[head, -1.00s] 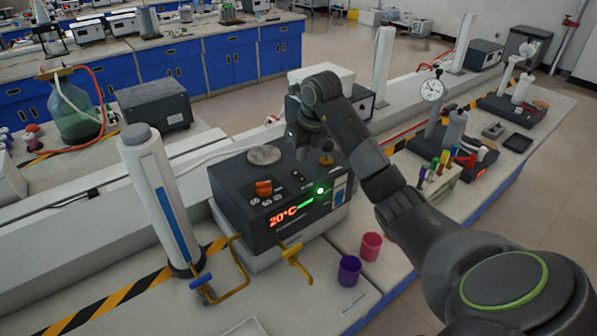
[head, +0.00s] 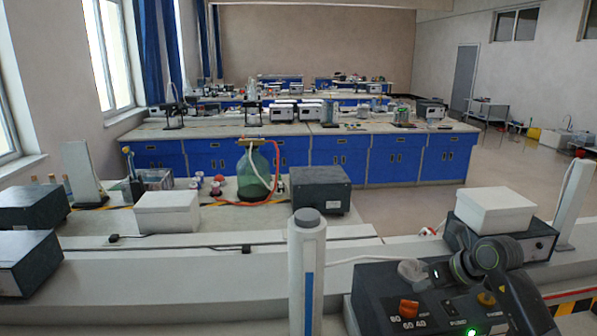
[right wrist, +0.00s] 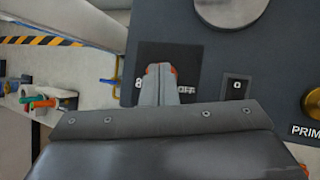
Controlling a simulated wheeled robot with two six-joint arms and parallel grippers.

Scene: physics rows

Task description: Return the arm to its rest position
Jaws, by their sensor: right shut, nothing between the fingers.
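My right arm comes in at the bottom right of the head view. Its gripper (head: 438,273) is above the dark control box (head: 375,300), just right of the round pale plate (head: 411,270). In the right wrist view the two fingers (right wrist: 158,70) are shut together with nothing between them. They cover most of the box's orange knob (right wrist: 173,71), which shows at both sides of the tips. In the head view the knob (head: 409,308) stands clear of the gripper. My left gripper is not in view.
A white column (head: 306,265) stands left of the box. A white box (head: 495,212) on a dark unit stands behind the arm. A green bottle (head: 253,175) and a dark box (head: 320,190) sit on the bench behind. Open floor lies at the right.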

